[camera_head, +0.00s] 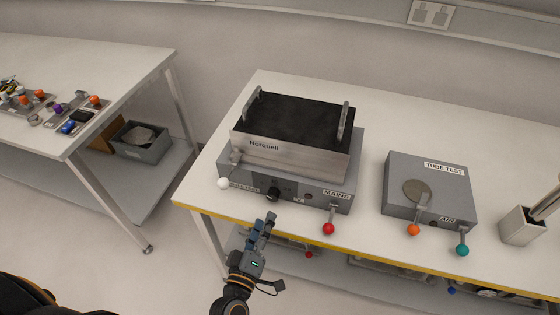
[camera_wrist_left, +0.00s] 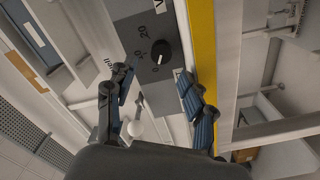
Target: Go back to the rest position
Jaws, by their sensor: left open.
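My left gripper (camera_head: 264,228) is in front of the table's yellow front edge, below the control box. It is open and empty. In the left wrist view its two blue-padded fingers (camera_wrist_left: 160,98) are spread apart, with the black knob (camera_wrist_left: 161,51) of the control box seen beyond them. The same black knob (camera_head: 273,194) shows on the box front in the head view. A white ball-ended lever (camera_head: 223,183) is to its left, and this white ball (camera_wrist_left: 135,128) also shows in the wrist view. My right gripper is not in view.
A black-topped Norquell unit (camera_head: 297,120) sits on the control box (camera_head: 356,163). A red-knobbed lever (camera_head: 328,228) sticks out at its front. A grey tube test box (camera_head: 435,175) with orange and teal levers stands right. A left table (camera_head: 130,75) holds small parts. Floor between the tables is clear.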

